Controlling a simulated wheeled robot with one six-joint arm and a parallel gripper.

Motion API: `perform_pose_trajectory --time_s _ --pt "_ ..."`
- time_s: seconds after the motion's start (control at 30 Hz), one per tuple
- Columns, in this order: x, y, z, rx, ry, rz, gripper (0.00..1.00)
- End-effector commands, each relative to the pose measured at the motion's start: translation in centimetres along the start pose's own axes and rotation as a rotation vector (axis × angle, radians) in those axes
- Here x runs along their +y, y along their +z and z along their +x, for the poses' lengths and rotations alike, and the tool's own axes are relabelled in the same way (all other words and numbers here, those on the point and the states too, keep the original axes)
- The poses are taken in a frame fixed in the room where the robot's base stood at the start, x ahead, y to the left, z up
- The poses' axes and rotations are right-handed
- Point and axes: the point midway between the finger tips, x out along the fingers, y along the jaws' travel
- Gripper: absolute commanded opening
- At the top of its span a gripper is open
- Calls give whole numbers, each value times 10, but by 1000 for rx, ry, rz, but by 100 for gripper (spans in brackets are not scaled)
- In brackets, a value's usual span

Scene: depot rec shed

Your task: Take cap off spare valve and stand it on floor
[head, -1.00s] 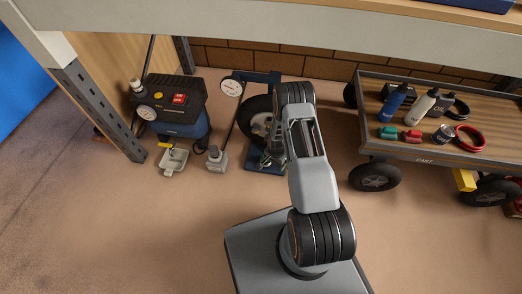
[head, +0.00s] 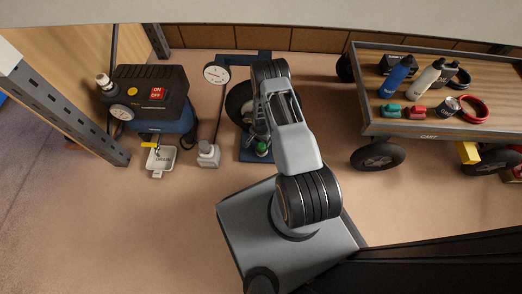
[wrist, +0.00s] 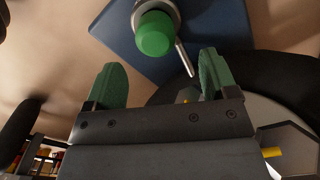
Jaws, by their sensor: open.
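A green cap (wrist: 155,33) sits on a grey round fitting, the spare valve (wrist: 141,8), over a blue base plate (wrist: 222,22) in the wrist view. The cap also shows as a small green spot (head: 262,149) on the blue plate (head: 245,156) in the head view. My gripper (wrist: 160,75) is open, with a green-padded finger on each side. The cap lies beyond the fingertips, between their lines, and is not touched. In the head view my arm hides most of the gripper.
A wheel (head: 236,104) stands against the blue stand behind the plate. A gauge pump (head: 208,154), a drain tray (head: 160,160) and a compressor (head: 147,92) are at left. A loaded cart (head: 420,132) is at right. Bare floor lies in front of the pump.

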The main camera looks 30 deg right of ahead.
Motion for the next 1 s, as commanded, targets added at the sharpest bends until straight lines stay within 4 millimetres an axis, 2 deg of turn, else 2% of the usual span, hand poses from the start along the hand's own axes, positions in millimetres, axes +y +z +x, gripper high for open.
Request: perform_pose_trajectory --time_s 0.07,0.37,0.7,0.97,1.0 --pt "0 0 9 0 0 -1 79" --pt "0 2 22 0 0 -4 79" --pt "4 3 64 0 0 -4 79" --pt "4 2 64 1 0 -4 79" --pt "4 2 64 1 0 -4 75"
